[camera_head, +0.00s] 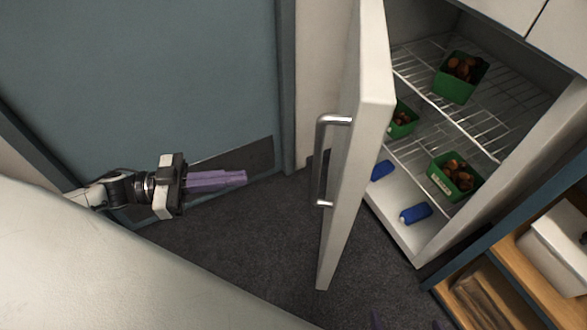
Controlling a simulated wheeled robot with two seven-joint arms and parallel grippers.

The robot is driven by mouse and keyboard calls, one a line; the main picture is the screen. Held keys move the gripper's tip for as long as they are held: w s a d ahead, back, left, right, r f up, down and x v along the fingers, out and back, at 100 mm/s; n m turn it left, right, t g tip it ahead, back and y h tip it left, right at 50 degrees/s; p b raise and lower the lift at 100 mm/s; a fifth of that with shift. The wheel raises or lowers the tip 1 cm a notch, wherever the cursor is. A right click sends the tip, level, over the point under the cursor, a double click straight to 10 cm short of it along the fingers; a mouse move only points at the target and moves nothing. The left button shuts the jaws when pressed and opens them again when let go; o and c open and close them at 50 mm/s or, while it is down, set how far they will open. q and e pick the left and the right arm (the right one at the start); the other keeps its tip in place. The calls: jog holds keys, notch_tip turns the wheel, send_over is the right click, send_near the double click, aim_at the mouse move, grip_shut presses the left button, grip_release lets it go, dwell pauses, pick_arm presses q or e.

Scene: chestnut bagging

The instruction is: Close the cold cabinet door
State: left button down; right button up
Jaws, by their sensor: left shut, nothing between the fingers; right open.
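The cold cabinet door (357,150) is white and stands wide open, seen nearly edge-on, with a silver bar handle (320,165) on its left face. The open cabinet (452,192) is to its right, with its wire shelves exposed. My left gripper (243,178) is left of the door, its purple fingers shut and empty, pointing right towards the handle. It is apart from both handle and door. Only the purple fingertips of my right gripper (406,322) show at the bottom edge, spread apart below the cabinet; the rest is out of frame.
Green tubs of brown chestnuts (461,76) stand on the shelves, and blue items (415,213) lie at the cabinet bottom. A wooden shelf unit (510,265) with a white bin is at lower right. Dark carpet (260,245) is clear left of the door. A blue-grey room door (140,80) is behind.

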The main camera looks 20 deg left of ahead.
pick_arm(q)
jog(key=w+d+r+m+g, duration=0.1)
jog(key=w+d, duration=0.4)
jog(key=d, duration=0.6)
jog(key=shift+w+d+r+h, duration=0.2)
jog(key=shift+w+h, duration=0.1)
jog(key=shift+h, duration=0.1)
jog(key=shift+d, duration=0.1)
